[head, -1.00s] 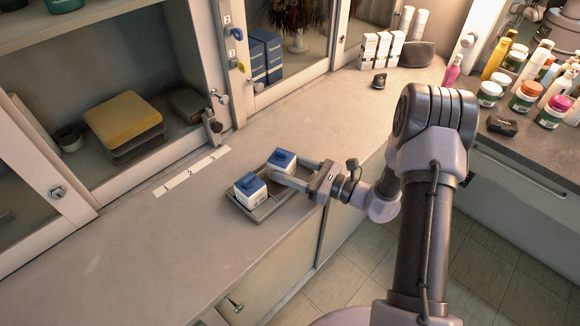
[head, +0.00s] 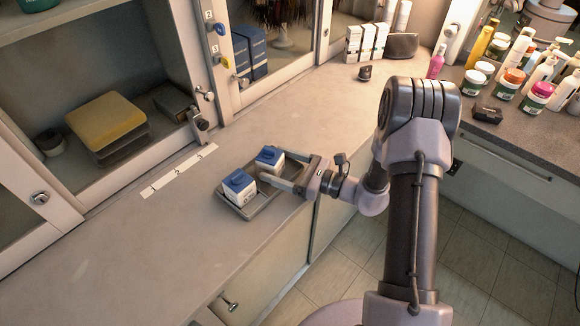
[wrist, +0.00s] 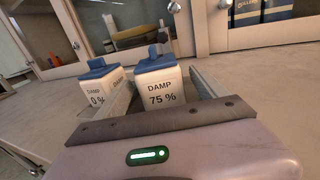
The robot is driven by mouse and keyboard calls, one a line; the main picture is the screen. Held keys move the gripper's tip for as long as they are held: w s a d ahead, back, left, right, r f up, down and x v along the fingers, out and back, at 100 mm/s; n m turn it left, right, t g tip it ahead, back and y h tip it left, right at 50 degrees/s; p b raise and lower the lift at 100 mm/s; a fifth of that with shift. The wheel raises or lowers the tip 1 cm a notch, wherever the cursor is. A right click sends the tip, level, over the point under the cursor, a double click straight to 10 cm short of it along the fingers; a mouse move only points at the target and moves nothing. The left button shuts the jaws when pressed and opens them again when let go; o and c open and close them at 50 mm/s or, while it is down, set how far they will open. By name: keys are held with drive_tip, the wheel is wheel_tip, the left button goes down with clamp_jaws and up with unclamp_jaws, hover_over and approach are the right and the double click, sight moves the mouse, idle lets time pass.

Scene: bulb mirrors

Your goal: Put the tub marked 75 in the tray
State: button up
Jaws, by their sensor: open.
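The tub marked 75 % (head: 268,157) is white with a blue lid and stands upright at the far end of the grey tray (head: 262,207). Its "DAMP 75 %" label faces the wrist view (wrist: 160,92). The tub marked 0 % (head: 239,188), also white and blue, stands beside it in the tray's near end and shows at left in the wrist view (wrist: 97,88). My gripper (head: 272,166) is open, reaching in from the right with its fingers on either side of the 75 % tub. Whether a finger touches it I cannot tell.
A white numbered strip (head: 179,171) lies on the counter behind the tray. White boxes (head: 367,42) stand farther right. The counter left of the tray is clear.

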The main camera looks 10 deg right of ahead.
drive_tip(key=p+v, duration=0.5)
drive_tip(key=v, duration=1.2)
drive_tip(key=s+a+r+n+g+h, duration=0.2)
drive_tip(key=s+a+r+n+g, duration=0.25)
drive_tip(key=a+r+n, duration=0.2)
drive_tip(key=s+a+r+n+g+h, duration=0.3)
drive_tip(key=s+a+r+n+g, duration=0.1)
drive_tip(key=a+r+n+g, duration=0.25)
drive_tip(key=s+r+n+t+h, duration=0.6)
drive_tip(key=s+r+n+h, duration=0.1)
drive_tip(key=r, duration=0.3)
drive_tip(key=shift+s+n, duration=0.5)
drive_tip(key=shift+d, duration=0.1)
